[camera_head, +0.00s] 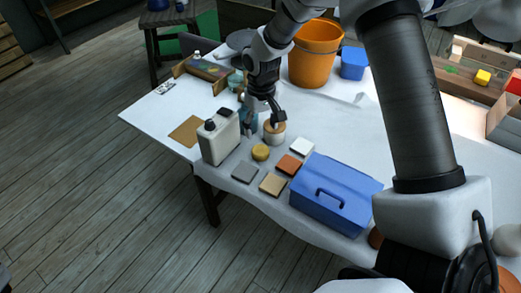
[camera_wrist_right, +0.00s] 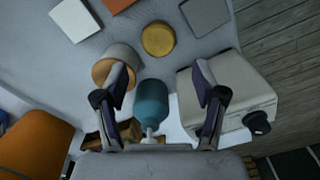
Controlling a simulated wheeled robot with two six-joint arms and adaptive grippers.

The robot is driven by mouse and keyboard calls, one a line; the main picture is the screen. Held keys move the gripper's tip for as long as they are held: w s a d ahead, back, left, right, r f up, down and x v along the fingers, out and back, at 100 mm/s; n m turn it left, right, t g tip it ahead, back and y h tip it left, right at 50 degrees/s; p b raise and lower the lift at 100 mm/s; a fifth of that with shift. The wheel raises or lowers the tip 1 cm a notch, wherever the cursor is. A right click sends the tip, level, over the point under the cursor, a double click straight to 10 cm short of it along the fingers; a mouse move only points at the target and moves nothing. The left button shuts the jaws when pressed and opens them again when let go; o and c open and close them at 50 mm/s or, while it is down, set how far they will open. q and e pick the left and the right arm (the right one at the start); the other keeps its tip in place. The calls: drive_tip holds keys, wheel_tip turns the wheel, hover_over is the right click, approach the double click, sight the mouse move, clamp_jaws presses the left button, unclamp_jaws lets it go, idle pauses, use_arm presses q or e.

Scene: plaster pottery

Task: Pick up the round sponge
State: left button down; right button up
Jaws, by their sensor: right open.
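The round sponge (camera_head: 261,152) is a small yellow disc lying flat on the white-covered table. In the right wrist view the sponge (camera_wrist_right: 158,39) lies beyond my fingertips, between a round tan-and-white jar and a grey square. My right gripper (camera_head: 264,118) is open and points down over the table, behind the sponge in the head view. In the wrist view its two fingers (camera_wrist_right: 165,78) are spread wide, with nothing held between them. The sponge is apart from the fingers. My left gripper is not in view.
A teal bottle (camera_wrist_right: 152,103) shows between my fingers. The jar (camera_head: 274,134) and a pale canister (camera_head: 218,138) flank the space near my fingers. Several flat squares, including an orange one (camera_head: 289,165), and a blue toolbox (camera_head: 334,195) lie nearby. An orange bucket (camera_head: 314,55) stands behind.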

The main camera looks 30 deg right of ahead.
sight(261, 151)
drive_tip(key=f+b, duration=0.2)
drive_tip(key=shift+s+a+f, duration=0.1)
drive_tip(key=shift+a+f, duration=0.2)
drive_tip(key=shift+a, duration=0.05)
drive_tip(key=shift+w+d+f, duration=0.2)
drive_tip(key=shift+f, duration=0.4)
drive_tip(key=shift+w+d+f, duration=0.2)
drive_tip(key=shift+f, duration=0.4)
wheel_tip(261, 151, down, 6)
drive_tip(key=shift+d+r+p, duration=0.1)
drive_tip(key=shift+p, duration=0.3)
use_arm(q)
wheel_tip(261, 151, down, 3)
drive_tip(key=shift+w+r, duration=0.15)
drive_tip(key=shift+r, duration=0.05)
use_arm(e)
drive_tip(key=c, duration=0.6)
